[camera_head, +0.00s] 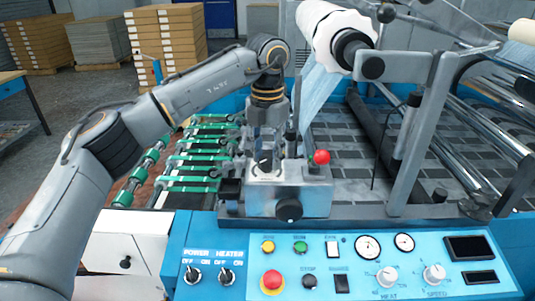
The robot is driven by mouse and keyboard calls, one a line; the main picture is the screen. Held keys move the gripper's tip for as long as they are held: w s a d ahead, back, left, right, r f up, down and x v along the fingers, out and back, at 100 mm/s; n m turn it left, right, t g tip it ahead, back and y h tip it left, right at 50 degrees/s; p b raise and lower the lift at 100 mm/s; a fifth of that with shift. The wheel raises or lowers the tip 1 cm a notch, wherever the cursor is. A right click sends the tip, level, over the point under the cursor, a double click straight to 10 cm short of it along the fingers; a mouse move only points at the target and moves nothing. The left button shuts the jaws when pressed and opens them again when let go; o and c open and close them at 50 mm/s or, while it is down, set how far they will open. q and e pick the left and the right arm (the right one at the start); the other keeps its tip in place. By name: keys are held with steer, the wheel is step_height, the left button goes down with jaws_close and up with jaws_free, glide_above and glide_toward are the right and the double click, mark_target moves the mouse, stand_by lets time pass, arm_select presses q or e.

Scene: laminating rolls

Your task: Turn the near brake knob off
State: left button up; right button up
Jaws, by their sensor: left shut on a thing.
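My left gripper (265,160) reaches down from above and is shut at the top of a grey metal housing (312,190) behind the control panel. Its fingers are around a small dark part there, apparently the near brake knob, mostly hidden by the fingers. Which way the knob is turned cannot be told. A round black knob (289,209) is on the housing's front face, clear of the gripper. A red ball knob (321,157) stands at the housing's right top. My right gripper is not in view.
The blue control panel (370,245) in front has switches, dials and a red emergency button (272,281). A white film roll (335,25) and a grey upright bracket (419,130) stand behind, to the right. Green-banded rollers (195,160) lie left. Stacked boards (165,38) are far back.

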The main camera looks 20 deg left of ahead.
mark_target(267, 159)
arm_select(q)
steer(key=o, duration=1.2)
step_height(267, 159, up, 12)
